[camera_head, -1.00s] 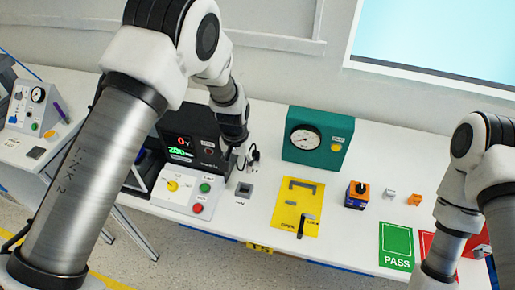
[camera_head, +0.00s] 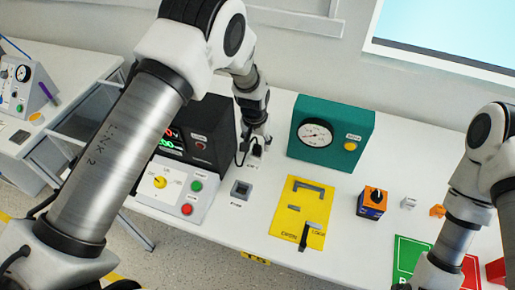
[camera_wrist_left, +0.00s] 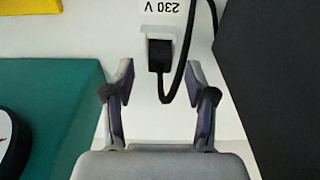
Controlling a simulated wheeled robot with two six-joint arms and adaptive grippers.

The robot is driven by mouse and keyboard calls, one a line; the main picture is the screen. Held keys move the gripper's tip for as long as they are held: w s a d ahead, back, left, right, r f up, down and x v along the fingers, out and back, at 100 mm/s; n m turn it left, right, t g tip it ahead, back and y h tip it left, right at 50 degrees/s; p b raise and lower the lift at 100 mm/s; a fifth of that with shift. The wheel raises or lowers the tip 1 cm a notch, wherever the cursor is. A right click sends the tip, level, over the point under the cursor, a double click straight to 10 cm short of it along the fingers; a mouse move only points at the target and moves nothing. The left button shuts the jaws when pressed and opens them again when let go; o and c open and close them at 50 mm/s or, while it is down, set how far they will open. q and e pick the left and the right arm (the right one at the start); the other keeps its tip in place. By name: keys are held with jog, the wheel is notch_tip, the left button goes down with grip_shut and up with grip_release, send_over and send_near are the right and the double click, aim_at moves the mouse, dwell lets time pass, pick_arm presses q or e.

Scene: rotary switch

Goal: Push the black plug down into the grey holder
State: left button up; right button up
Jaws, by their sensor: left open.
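The black plug (camera_wrist_left: 160,55) sits at a small pale block beside a "230 V" label in the left wrist view, with its black cable looping away. In the head view the plug (camera_head: 257,151) is small and partly covered by my left arm. My left gripper (camera_wrist_left: 160,80) is open, one finger on each side of the plug's near end, with gaps on both sides. In the head view the left gripper (camera_head: 256,138) is over the plug. The grey square holder (camera_head: 241,188) stands on the table nearer the front and looks empty. My right gripper is out of view.
A teal gauge box (camera_head: 331,135) stands right of my left gripper, and a black instrument (camera_head: 207,133) stands left. A white switch panel (camera_head: 172,188) and a yellow plate (camera_head: 300,214) flank the grey holder.

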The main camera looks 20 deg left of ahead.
aim_at(257, 151)
pick_arm(q)
notch_tip(257, 151, down, 2)
jog(key=shift+w+f, duration=0.15)
jog(key=shift+f, duration=0.15)
grip_shut()
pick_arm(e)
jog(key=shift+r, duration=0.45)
